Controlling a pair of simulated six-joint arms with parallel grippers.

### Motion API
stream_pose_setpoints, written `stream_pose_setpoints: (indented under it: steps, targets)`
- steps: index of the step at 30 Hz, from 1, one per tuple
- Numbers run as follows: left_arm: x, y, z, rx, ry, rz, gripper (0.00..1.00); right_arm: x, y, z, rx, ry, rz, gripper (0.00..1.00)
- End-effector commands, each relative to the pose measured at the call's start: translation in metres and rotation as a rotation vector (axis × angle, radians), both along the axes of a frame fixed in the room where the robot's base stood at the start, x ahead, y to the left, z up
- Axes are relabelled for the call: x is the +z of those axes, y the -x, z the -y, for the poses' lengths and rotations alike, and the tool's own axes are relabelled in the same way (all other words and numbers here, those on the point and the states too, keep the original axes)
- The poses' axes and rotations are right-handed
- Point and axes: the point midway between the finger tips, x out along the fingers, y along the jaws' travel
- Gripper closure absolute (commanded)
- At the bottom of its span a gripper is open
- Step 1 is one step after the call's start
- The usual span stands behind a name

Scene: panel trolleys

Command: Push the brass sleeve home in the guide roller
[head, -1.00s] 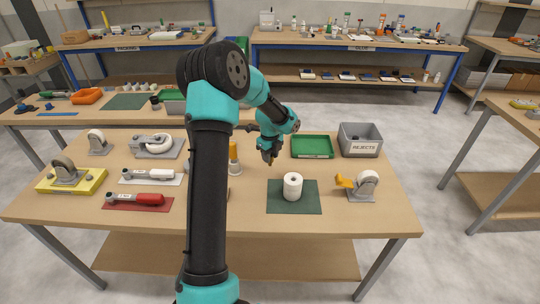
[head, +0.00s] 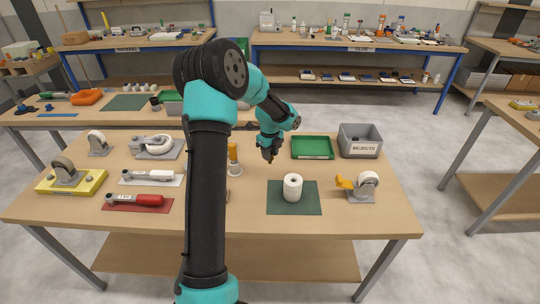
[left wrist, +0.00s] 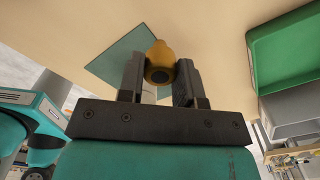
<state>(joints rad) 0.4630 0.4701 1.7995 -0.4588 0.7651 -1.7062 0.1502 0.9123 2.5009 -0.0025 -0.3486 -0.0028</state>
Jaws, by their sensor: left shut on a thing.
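The guide roller (head: 292,187) is a white upright cylinder with a dark bore in its top. It stands on a green mat (head: 309,206) at the front right of the table. My left gripper (head: 268,158) is above the table, behind and to the left of the roller and apart from it. In the left wrist view its fingers (left wrist: 159,78) are shut on the brass sleeve (left wrist: 159,54), a yellow, rounded piece with a dark end. The sleeve is too small to make out in the head view. My right gripper is not in view.
A green tray (head: 312,147) and a grey rejects bin (head: 360,145) stand behind the roller. A caster with a yellow part (head: 362,187) is to its right. An orange-topped upright item (head: 233,153) stands left of my gripper. Casters and tools lie at the left.

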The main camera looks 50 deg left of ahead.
Motion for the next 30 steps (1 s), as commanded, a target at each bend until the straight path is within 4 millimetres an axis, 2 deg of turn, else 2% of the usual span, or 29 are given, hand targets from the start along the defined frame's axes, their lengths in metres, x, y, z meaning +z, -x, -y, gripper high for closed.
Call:
stream_pose_setpoints:
  steps: [12,25,30]
  targets:
    - [0.016,0.000,0.000,0.001,0.000,0.000,1.00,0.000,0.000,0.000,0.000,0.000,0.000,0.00]
    - [0.018,0.000,0.000,0.000,0.000,0.000,1.00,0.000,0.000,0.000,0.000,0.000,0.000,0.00]
    - [0.026,0.000,0.000,0.000,-0.001,0.002,1.00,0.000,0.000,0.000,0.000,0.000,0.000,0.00]
